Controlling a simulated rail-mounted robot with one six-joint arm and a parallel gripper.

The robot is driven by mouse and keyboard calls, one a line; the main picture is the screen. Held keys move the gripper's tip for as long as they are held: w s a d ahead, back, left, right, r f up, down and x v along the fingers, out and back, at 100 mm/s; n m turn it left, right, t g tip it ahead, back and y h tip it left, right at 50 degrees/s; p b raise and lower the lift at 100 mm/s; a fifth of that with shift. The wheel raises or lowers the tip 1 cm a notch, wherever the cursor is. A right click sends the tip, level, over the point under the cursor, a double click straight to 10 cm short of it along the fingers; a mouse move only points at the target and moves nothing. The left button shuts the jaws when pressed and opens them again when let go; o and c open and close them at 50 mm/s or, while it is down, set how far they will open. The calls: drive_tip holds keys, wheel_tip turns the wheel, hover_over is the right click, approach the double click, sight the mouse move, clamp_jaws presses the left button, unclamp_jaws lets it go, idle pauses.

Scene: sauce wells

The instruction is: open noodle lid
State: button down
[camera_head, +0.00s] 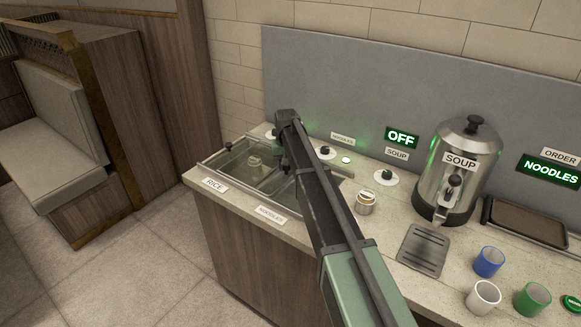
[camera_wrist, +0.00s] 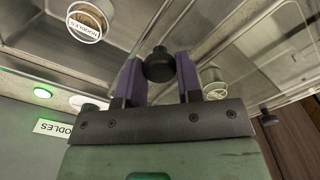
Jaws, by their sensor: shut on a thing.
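My gripper (camera_wrist: 158,72) has its two purple fingers on either side of a black round knob (camera_wrist: 158,62) and is shut on it. The knob appears to be the handle of a lid over the counter wells; its join to the lid is hidden. In the head view my gripper (camera_head: 284,165) is over the wells, and my arm hides the knob and much of the noodle well. The NOODLES label (camera_head: 270,214) is on the front edge, right of the RICE label (camera_head: 214,185). Whether the lid has moved is unclear.
A round NOODLES-marked container (camera_wrist: 85,22) shows at upper left in the wrist view. Behind the wells, a lit green light (camera_head: 346,160) and a black knob on a white disc (camera_head: 325,153) stand close by. A small cup (camera_head: 365,203) is right of my arm.

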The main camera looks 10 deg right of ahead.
drive_tip(key=c, duration=0.8)
unclamp_jaws()
drive_tip(key=shift+r, duration=0.1)
wheel_tip(320, 180, up, 11)
drive_tip(key=p, duration=1.1)
drive_tip(key=s, duration=3.7)
drive_tip(key=shift+s+f, duration=0.1)
drive_tip(key=shift+f, duration=0.1)
